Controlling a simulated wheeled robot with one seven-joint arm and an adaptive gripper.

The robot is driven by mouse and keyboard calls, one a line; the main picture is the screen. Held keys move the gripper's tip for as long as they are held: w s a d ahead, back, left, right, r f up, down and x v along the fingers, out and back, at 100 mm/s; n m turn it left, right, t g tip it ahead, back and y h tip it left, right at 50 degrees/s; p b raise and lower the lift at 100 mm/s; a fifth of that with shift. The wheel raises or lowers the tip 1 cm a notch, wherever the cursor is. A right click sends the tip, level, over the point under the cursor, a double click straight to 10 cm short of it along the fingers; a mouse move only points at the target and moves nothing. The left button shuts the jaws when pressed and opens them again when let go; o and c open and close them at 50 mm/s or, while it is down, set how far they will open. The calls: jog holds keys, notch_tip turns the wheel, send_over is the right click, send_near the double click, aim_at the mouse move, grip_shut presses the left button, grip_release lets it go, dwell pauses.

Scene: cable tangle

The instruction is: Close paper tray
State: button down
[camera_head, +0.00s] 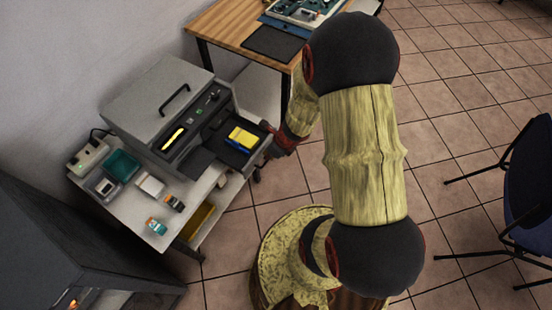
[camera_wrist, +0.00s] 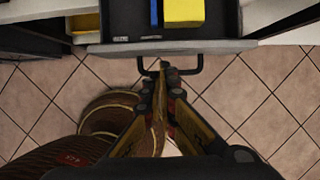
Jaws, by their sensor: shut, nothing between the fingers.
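The paper tray (camera_head: 222,130) is pulled out of the front of the grey printer (camera_head: 160,100). Its dark inside holds a yellow block (camera_head: 243,136) and a blue piece beside it. In the wrist view the tray's grey front panel (camera_wrist: 115,48) carries a black bar handle (camera_wrist: 198,66). My gripper (camera_wrist: 164,70) is shut and empty, its tips by the middle of the handle; I cannot tell whether they touch it. In the head view my gripper (camera_head: 268,147) is at the tray's outer end, partly hidden by my own arm.
The printer stands on a white table (camera_head: 130,220) with a teal box (camera_head: 121,165) and several small items. A wooden desk (camera_head: 225,30) stands behind, a dark cabinet (camera_head: 60,260) at lower left. Blue chairs (camera_head: 528,195) are at right. Tiled floor between is clear.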

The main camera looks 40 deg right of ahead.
jog(key=shift+w+a, duration=0.15)
jog(key=shift+w, duration=0.3)
jog(key=w+a+p, duration=0.1)
jog(key=w, duration=0.3)
jog(key=w+a+p, duration=0.1)
jog(key=w+a, duration=0.1)
jog(key=w, duration=0.2)
jog(key=w+a+p, duration=0.1)
jog(key=w+p, duration=0.1)
jog(key=w, duration=0.3)
jog(key=shift+a+r, duration=0.1)
jog(key=shift+a, duration=0.25)
jog(key=shift+w+a, duration=0.2)
jog(key=shift+w, duration=0.25)
